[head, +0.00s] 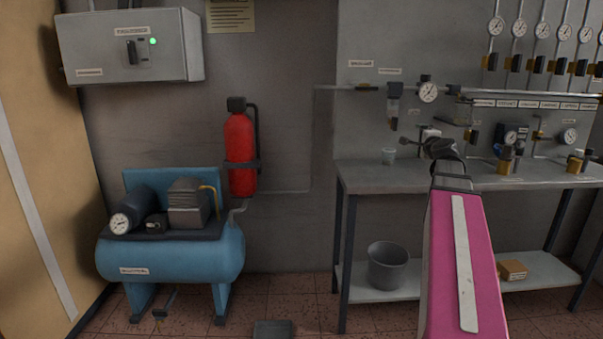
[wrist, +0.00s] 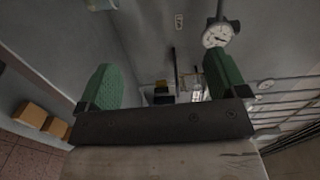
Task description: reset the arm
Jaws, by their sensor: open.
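My arm is pink with a pale strip, and it reaches up over the bench in the head view. Its dark end stands in front of the grey wall panel, and the jaws cannot be made out there. My gripper (wrist: 160,66) shows in the wrist view with two green fingers spread wide apart. Nothing is held between them. A round gauge (wrist: 216,36) shows just beyond the right finger, apparently behind it.
Gauges and pipes line the wall. A blue compressor (head: 170,258) and red cylinder (head: 240,150) are left.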

